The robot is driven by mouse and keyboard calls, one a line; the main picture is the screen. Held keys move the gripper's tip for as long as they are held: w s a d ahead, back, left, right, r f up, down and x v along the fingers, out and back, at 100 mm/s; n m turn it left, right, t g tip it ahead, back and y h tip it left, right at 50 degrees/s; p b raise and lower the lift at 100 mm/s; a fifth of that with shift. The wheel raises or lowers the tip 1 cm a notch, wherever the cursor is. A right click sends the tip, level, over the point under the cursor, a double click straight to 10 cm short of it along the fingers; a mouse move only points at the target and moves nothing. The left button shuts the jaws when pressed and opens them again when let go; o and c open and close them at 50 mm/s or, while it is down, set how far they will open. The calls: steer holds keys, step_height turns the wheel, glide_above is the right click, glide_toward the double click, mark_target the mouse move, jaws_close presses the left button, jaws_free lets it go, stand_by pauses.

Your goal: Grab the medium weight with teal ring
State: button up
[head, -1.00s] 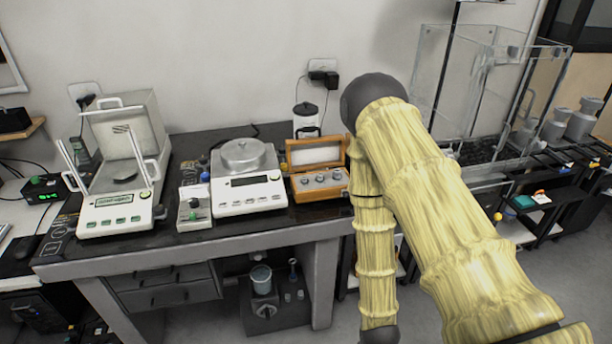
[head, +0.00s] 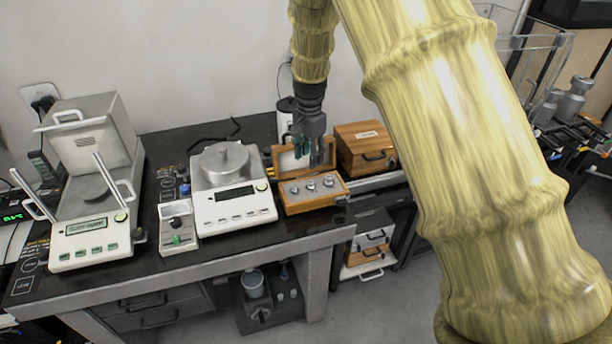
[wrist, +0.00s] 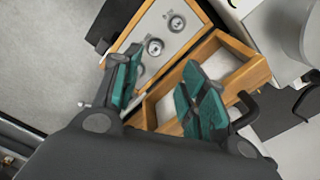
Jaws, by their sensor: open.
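An open wooden weight box (head: 316,202) stands on the dark table in the head view, right of the white scale. Three silver weights sit in a row in its grey insert: a left one (head: 294,189), a middle one (head: 311,184) and a right one (head: 328,181). Ring colours are too small to tell. My gripper (head: 312,156) is open and empty, above the back of the box by its raised lid. In the wrist view, its teal-padded fingers (wrist: 158,76) are spread over the box. Two weights show there, one (wrist: 177,22) and another (wrist: 155,46); the third is hidden.
The raised lid (wrist: 230,48) is close to one finger in the wrist view. A white scale (head: 235,208) stands left of the box, with a larger balance (head: 92,242) further left. A closed wooden case (head: 368,152) stands right behind the box.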

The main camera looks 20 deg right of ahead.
mark_target(311, 182)
step_height(311, 182, down, 6)
steer(key=shift+s+r+p, duration=0.1)
steer(key=shift+r+p, duration=0.05)
steer(key=shift+p, duration=0.85)
steer(key=shift+s+d+f+p, duration=0.2)
steer(key=shift+s+f+p, duration=0.4)
steer(key=shift+f+p, duration=0.25)
steer(key=shift+f, duration=0.45)
steer(key=shift+w+f, duration=0.35)
steer(key=shift+f, duration=0.4)
steer(key=shift+s+r, duration=0.15)
steer(key=shift+s, duration=0.1)
steer(key=shift+w, duration=0.1)
steer(key=c, duration=0.7)
jaws_close()
